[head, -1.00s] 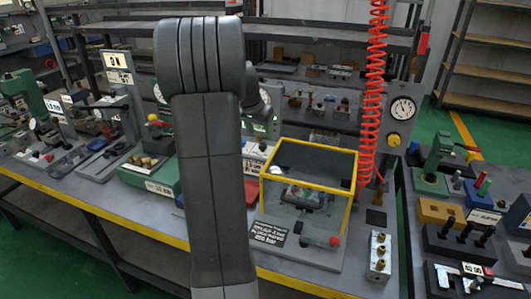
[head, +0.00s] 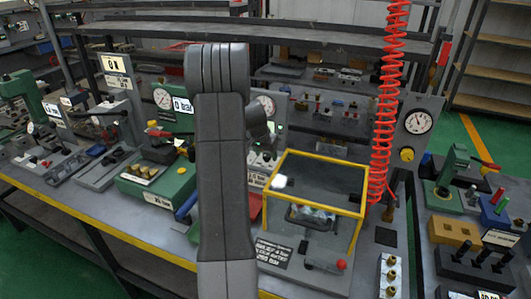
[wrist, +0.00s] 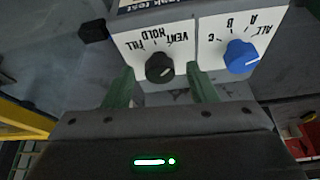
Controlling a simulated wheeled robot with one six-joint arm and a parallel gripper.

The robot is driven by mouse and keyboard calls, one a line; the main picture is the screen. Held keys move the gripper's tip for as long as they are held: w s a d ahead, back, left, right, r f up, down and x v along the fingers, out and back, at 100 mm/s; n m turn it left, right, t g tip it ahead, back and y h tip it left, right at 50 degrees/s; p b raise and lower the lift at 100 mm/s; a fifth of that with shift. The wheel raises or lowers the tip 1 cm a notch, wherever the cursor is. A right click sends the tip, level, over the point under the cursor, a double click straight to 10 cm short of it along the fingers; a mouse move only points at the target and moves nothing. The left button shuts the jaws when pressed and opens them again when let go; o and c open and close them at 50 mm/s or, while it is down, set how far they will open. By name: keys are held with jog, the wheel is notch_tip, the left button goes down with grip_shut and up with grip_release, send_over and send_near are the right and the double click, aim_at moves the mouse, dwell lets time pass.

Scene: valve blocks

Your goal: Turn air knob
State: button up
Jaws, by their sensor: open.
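In the wrist view, a black knob (wrist: 159,68) sits on a white panel (wrist: 131,44) marked FILL, HOLD and VENT, upside down in the picture. A blue knob (wrist: 242,56) marked ALL, A, B and C is to its right. My gripper (wrist: 160,78) is open, its two green fingers on either side of the black knob in the picture; contact and depth cannot be told. In the head view, a yellow knob (head: 407,154) sits below a round gauge (head: 418,121). No label reading "air" is legible. My gripper is hidden behind my arm in the head view.
A yellow-framed guard box (head: 325,208) stands on the bench (head: 165,237) right of my arm. A red coiled hose (head: 386,110) hangs beside the gauge post. A green block (head: 160,187) with brass fittings is to the left. Several other fixtures crowd the bench.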

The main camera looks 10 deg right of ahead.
jog(key=c, duration=1)
jog(key=shift+n, duration=0.3)
jog(key=n, duration=0.2)
jog(key=n+y, duration=0.1)
jog(key=shift+s+d+n+t+y, duration=0.1)
jog(key=shift+d+n+t+y, duration=0.2)
jog(key=shift+n+t, duration=0.1)
jog(key=n, duration=0.1)
jog(key=n+y, duration=0.1)
jog(key=n, duration=0.1)
jog(key=shift+d+f+n+b, duration=0.1)
jog(key=shift+d+n+b, duration=0.05)
jog(key=shift+n+b, duration=0.2)
jog(key=n+b, duration=0.1)
jog(key=n+y+b, duration=0.1)
jog(key=n, duration=0.1)
jog(key=n+y+b, duration=0.1)
jog(key=n, duration=0.1)
jog(key=shift+d, duration=0.25)
jog(key=n+y, duration=0.1)
jog(key=n, duration=0.1)
jog(key=n+g+b, duration=0.1)
jog(key=n, duration=0.1)
jog(key=shift+w+d+n+y, duration=0.1)
jog(key=shift+w+n+y, duration=0.15)
jog(key=shift+y, duration=0.15)
jog(key=shift+n+g, duration=0.3)
